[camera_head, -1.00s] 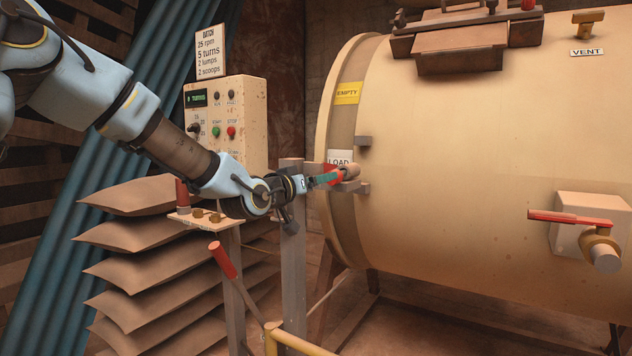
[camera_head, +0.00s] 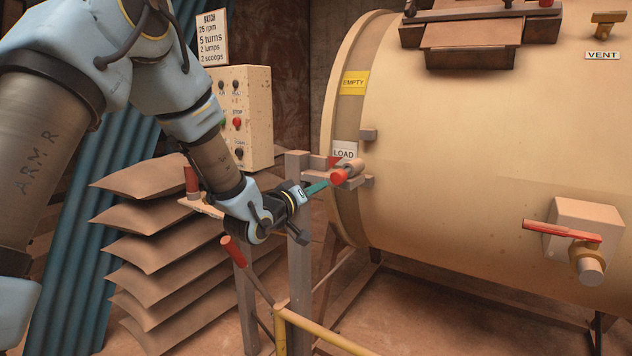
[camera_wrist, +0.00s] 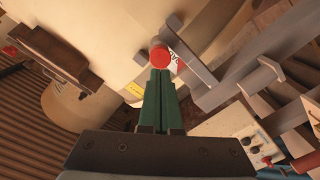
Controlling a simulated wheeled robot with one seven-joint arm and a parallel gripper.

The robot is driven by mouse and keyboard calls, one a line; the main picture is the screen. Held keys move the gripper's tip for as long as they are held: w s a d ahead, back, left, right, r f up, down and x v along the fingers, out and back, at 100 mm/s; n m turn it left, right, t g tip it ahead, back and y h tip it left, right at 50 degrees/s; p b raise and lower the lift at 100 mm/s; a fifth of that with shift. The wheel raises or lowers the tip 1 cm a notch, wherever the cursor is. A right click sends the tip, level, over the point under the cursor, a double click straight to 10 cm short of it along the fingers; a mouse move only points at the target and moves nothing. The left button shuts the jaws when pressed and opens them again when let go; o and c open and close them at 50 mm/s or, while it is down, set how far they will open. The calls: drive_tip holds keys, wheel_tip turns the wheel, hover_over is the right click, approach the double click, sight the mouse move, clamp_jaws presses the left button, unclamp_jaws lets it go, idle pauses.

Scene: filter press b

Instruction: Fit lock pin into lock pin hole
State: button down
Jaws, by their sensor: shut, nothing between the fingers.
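The lock pin shows its round red end (camera_head: 339,176) beside the bracket (camera_head: 366,181) on the drum rim, below the LOAD label. The lock pin hole itself is hidden, so I cannot tell how deep the pin sits. My gripper (camera_head: 327,185) is just left of the red end, its teal fingers shut and empty, pointing at it. In the wrist view the closed fingertips (camera_wrist: 160,74) lie just below the red end (camera_wrist: 160,57); I cannot tell whether they touch it.
A grey post (camera_head: 298,230) stands close to my gripper. A red-handled lever (camera_head: 233,251) and a yellow rail (camera_head: 325,331) are below. The control box (camera_head: 245,115) and stacked sacks (camera_head: 150,220) are to the left. The big drum (camera_head: 470,170) fills the right.

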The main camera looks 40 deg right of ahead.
sight(335, 179)
drive_tip(key=shift+p+x, duration=0.75)
drive_tip(key=shift+x, duration=1.9)
drive_tip(key=shift+b+x, duration=0.55)
drive_tip(key=shift+x, duration=1.4)
drive_tip(key=b+v, duration=0.5)
drive_tip(key=v, duration=0.9)
drive_tip(key=w+a+f+n+t+y, duration=0.1)
drive_tip(key=w+a+f+y, duration=0.25)
drive_tip(key=a, duration=0.55)
drive_tip(key=w+a+f+n+t+y, duration=0.1)
drive_tip(key=w+a+f+y, duration=0.3)
drive_tip(key=a, duration=0.4)
drive_tip(key=w+a+f+n+t+y, duration=0.1)
drive_tip(key=w+a+f+y, duration=0.1)
drive_tip(key=w+a+y, duration=0.5)
drive_tip(key=s+a+f+n+g+y, duration=0.1)
drive_tip(key=s+a+f, duration=0.15)
drive_tip(key=a, duration=0.65)
drive_tip(key=s+a+f+n+g, duration=0.1)
drive_tip(key=s+a, duration=0.2)
drive_tip(key=a, duration=0.7)
drive_tip(key=s+a+n+g+y+p, duration=0.1)
drive_tip(key=s+a+g, duration=0.3)
drive_tip(key=s+a, duration=0.5)
drive_tip(key=shift+s+f+y, duration=0.3)
drive_tip(key=shift+f+y, duration=0.05)
